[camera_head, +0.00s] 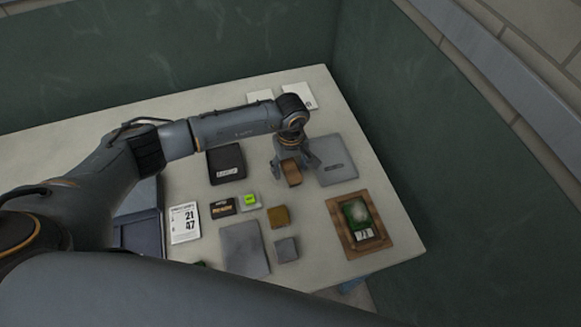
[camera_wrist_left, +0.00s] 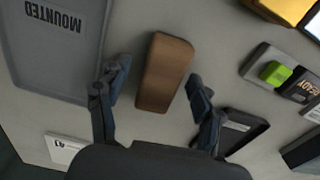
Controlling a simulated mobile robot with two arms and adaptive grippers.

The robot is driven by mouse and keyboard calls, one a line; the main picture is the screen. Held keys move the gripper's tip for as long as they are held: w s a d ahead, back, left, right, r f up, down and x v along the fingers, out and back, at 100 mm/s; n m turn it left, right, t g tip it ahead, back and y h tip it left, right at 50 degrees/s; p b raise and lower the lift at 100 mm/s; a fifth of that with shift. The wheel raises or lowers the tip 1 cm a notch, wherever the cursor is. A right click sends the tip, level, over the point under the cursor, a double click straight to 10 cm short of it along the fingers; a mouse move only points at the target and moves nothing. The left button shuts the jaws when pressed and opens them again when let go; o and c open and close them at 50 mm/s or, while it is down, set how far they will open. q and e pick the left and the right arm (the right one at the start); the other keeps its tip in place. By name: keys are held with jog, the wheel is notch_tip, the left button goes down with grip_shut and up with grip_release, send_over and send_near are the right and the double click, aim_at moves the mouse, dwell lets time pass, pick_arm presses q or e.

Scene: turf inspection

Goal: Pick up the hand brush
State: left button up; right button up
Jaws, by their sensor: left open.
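The hand brush (camera_head: 292,173) shows as a small brown wooden block on the pale table, right below my left gripper. In the left wrist view the brush (camera_wrist_left: 164,72) lies between the two fingers, with a gap on each side; no bristles can be made out. My left gripper (camera_head: 296,164) is open and points down at the table, one finger on each side of the brush. Its fingers show well in the wrist view (camera_wrist_left: 158,76). My right gripper is not in view.
A grey tray (camera_head: 338,172) marked "MOUNTED" in the wrist view (camera_wrist_left: 50,62) lies beside the brush. A black tray (camera_head: 226,176), a green button (camera_head: 250,199), a yellowish block (camera_head: 278,217), grey plates and a wooden tray (camera_head: 384,241) lie around. Green walls (camera_head: 430,150) stand behind.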

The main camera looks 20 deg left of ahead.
aim_at(291, 167)
pick_arm(q)
jog(key=c, duration=1.3)
jog(key=shift+r, duration=0.5)
notch_tip(291, 167, up, 2)
jog(key=shift+r+b, duration=0.2)
jog(key=shift+b, duration=0.4)
jog(key=s+r+b, duration=0.1)
jog(key=s+r, duration=0.1)
jog(key=s+d+r+b, duration=0.1)
jog(key=s+r, duration=0.1)
jog(key=shift+s+d+r, duration=0.15)
jog(key=shift+r, duration=0.25)
jog(key=s+d+r+b, duration=0.2)
jog(key=s+r, duration=0.3)
jog(key=s, duration=0.4)
jog(key=shift+d+b, duration=0.4)
jog(key=shift+b, duration=0.35)
